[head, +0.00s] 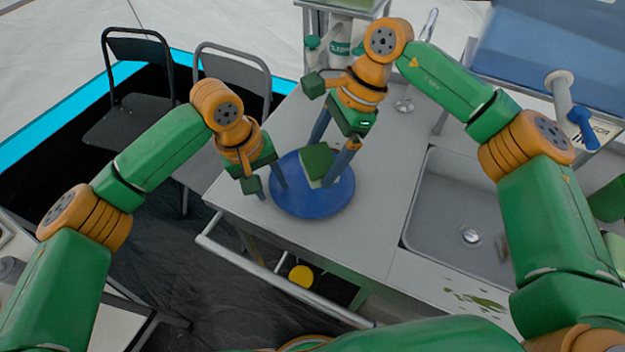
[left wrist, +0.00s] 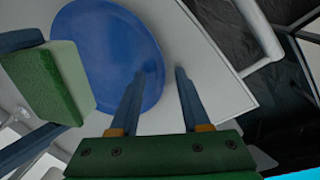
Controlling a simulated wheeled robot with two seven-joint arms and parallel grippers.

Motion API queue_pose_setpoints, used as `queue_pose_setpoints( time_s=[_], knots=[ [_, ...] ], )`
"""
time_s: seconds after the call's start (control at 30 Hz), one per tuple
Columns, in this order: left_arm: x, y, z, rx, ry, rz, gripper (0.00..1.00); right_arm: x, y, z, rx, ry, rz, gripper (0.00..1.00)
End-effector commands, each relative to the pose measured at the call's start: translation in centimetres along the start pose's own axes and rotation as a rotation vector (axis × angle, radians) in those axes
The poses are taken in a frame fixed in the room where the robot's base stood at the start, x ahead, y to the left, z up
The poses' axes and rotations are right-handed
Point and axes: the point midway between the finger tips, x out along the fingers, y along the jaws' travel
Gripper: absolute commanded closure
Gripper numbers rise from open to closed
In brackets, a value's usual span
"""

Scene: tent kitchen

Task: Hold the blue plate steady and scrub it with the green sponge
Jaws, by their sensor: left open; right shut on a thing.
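The round blue plate (head: 290,205) lies on the grey counter; it also shows in the left wrist view (left wrist: 105,50). My left gripper (head: 272,190) is open at the plate's left edge. In the left wrist view its two fingers (left wrist: 166,72) straddle the plate's rim, one over the plate and one outside it. My right gripper (head: 334,158) is shut on the green sponge (head: 317,163), which is tilted over the plate. The sponge (left wrist: 45,82) shows a pale face in the left wrist view. I cannot tell whether it touches the plate.
A bottle (head: 340,40) stands on a shelf behind. A rail (head: 285,285) runs along the counter's front edge. The counter right of the plate is clear.

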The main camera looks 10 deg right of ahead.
Motion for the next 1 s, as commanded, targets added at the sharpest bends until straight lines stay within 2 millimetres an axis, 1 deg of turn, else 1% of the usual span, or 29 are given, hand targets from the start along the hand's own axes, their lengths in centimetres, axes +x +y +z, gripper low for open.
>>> queue_pose_setpoints(
  time_s=[0.3,0.8,1.0],
  knots=[
    [-3.2,0.2,-0.1,0.002,0.003,0.003,0.54,0.0,0.0,0.0,0.0,0.0,0.0,0.52],
    [-8.0,0.4,-0.1,0.0,0.003,0.003,0.54,0.0,0.0,0.0,0.0,0.0,0.0,0.52],
    [-8.6,0.4,0.0,0.001,0.001,0.002,0.54,0.0,0.0,0.0,0.0,0.0,0.0,0.52]
  ],
)
